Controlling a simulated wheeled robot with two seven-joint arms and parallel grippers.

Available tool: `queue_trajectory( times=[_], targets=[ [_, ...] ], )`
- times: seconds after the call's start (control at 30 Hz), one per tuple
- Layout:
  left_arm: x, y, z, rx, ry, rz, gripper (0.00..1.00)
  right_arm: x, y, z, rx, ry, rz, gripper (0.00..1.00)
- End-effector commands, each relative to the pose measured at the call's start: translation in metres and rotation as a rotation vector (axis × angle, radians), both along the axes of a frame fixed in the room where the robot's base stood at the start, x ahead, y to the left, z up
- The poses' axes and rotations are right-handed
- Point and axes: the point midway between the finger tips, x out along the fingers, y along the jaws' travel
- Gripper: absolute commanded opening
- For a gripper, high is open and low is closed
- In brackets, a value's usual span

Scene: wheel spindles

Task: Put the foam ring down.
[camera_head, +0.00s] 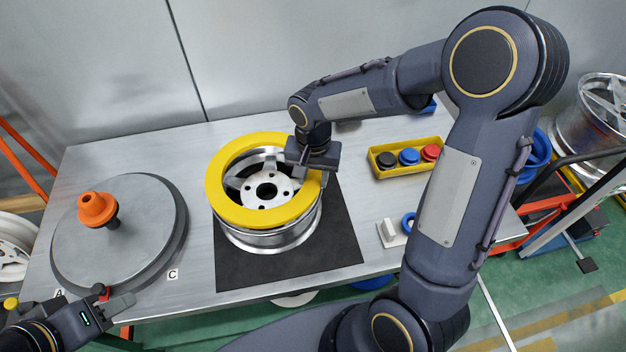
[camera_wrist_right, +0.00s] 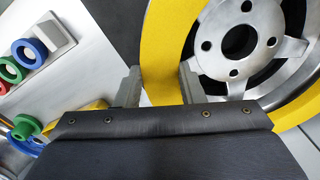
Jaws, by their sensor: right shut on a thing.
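The yellow foam ring (camera_head: 222,196) lies roughly level over the top of the silver wheel (camera_head: 268,240), around its spokes and hub as seen from above. I cannot tell whether it touches the wheel's rim. My right gripper (camera_head: 314,166) is shut on the ring's right side. In the right wrist view the foam ring (camera_wrist_right: 165,50) passes between the two fingers of my right gripper (camera_wrist_right: 160,88), with the wheel's hub and spokes (camera_wrist_right: 238,42) at the right. My left gripper (camera_head: 112,299) is at the table's front left edge, away from the ring; its jaw opening is unclear.
The wheel stands on a black mat (camera_head: 335,245) on the metal table. A yellow tray (camera_head: 402,171) with several coloured pieces and a pale block (camera_head: 390,232) are at the right.

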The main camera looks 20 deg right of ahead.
Motion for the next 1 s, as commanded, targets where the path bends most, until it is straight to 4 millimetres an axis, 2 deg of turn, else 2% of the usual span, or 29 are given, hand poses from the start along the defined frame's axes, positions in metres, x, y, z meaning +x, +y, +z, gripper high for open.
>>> queue_trajectory(
  times=[0.03,0.13,0.37,0.4,0.57,0.87,1.0],
  targets=[
    [0.000,0.000,0.000,0.000,0.000,0.000,0.39,-0.002,0.000,-0.010,-0.001,0.008,0.000,0.10],
    [0.000,0.000,0.001,0.000,0.000,0.000,0.39,-0.002,0.000,-0.020,0.000,0.005,0.001,0.10],
    [0.000,0.000,0.000,0.000,0.000,0.000,0.39,-0.002,0.001,-0.024,0.000,0.004,0.001,0.10],
    [0.000,0.000,0.000,0.000,0.000,0.000,0.39,-0.002,0.001,-0.024,0.001,0.004,0.001,0.38],
    [0.000,0.000,0.000,0.000,0.000,0.000,0.39,-0.002,0.001,-0.024,0.001,0.004,0.001,0.57],
    [0.000,0.000,0.000,0.000,0.000,0.000,0.39,-0.001,0.001,-0.021,0.000,0.002,0.000,0.57],
    [0.000,0.000,0.000,0.000,0.000,0.000,0.39,0.000,0.001,-0.006,0.001,-0.002,-0.002,0.57]
  ],
)
